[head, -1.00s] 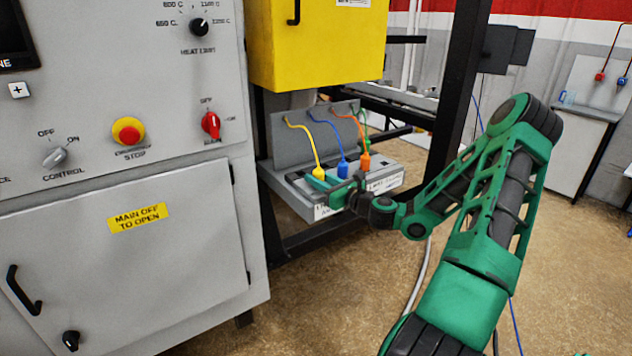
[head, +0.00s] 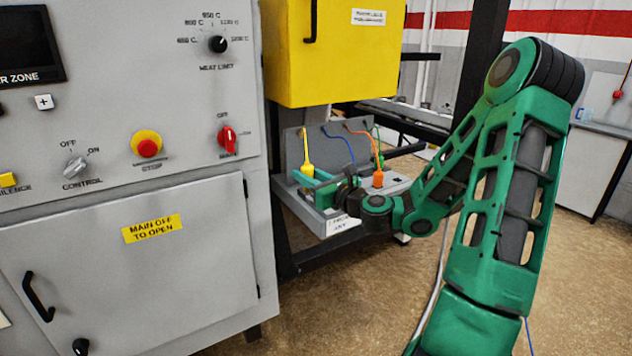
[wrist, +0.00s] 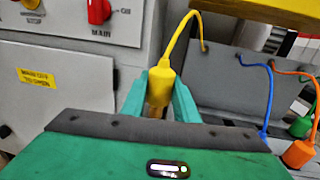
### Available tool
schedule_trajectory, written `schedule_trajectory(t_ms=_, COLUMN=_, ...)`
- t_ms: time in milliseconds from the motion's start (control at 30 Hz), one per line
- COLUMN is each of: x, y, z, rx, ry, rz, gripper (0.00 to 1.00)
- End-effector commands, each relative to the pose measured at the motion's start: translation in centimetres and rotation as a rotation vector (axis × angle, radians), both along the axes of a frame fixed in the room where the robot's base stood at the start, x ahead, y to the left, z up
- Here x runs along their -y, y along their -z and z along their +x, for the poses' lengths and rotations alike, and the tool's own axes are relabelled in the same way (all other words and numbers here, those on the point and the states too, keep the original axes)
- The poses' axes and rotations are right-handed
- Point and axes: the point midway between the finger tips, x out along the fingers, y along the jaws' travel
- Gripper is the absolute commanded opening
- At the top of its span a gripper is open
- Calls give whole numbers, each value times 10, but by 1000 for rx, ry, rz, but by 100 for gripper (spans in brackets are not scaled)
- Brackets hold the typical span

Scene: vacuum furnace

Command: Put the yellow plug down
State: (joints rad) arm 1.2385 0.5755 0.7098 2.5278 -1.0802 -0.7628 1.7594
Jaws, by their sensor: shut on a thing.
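The yellow plug (head: 307,171) is upright between the fingers of my gripper (head: 310,180), with its yellow cable rising to the grey back panel. In the wrist view the yellow plug (wrist: 162,84) sits between the two green fingers of my gripper (wrist: 160,100), which is shut on it. A pale part shows just below the yellow body; its lower end is hidden behind my gripper. In the head view the plug is at the left end of the grey connector box (head: 322,222). I cannot tell whether it touches the box.
An orange plug (head: 378,178) stands on the box to the right, and an orange (wrist: 298,152) and a green plug (wrist: 301,126) show in the wrist view. A blue cable (wrist: 270,90) hangs beside them. The grey furnace cabinet (head: 205,290) is close on the left, the yellow box (head: 340,60) above.

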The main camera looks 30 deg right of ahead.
Motion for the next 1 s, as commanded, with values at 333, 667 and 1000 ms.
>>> schedule_trajectory(t_ms=333, x=-15, y=-9, z=-4, rx=1, ry=0, rz=1, gripper=5)
schedule_trajectory(t_ms=667, x=-29, y=12, z=4, rx=-3, ry=-35, rz=8, gripper=5)
schedule_trajectory(t_ms=1000, x=-66, y=60, z=17, rx=-3, ry=-106, rz=9, gripper=5)
